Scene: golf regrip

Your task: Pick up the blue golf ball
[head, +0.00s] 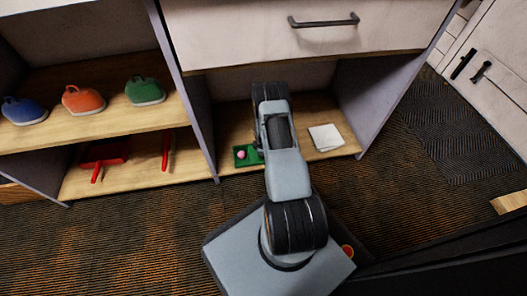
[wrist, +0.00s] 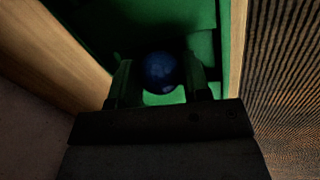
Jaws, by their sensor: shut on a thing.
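The blue golf ball (wrist: 160,71) is between the two fingers of my gripper (wrist: 161,82) in the wrist view. The fingers are shut on its sides. Green matting lies behind and around the ball, and I cannot tell whether the ball still touches it. In the head view my arm hides the gripper and the blue ball. A green tray (head: 254,163) shows beside my arm on the low shelf, with a pink ball (head: 241,155) on it.
The low shelf (head: 229,130) has a side panel at each end and a drawer (head: 310,32) above. A white folded cloth (head: 325,137) lies right of my arm. Blue, orange and green shoe-like items (head: 83,99) stand on the left shelf, with red tools (head: 105,154) below. Floor is open at right.

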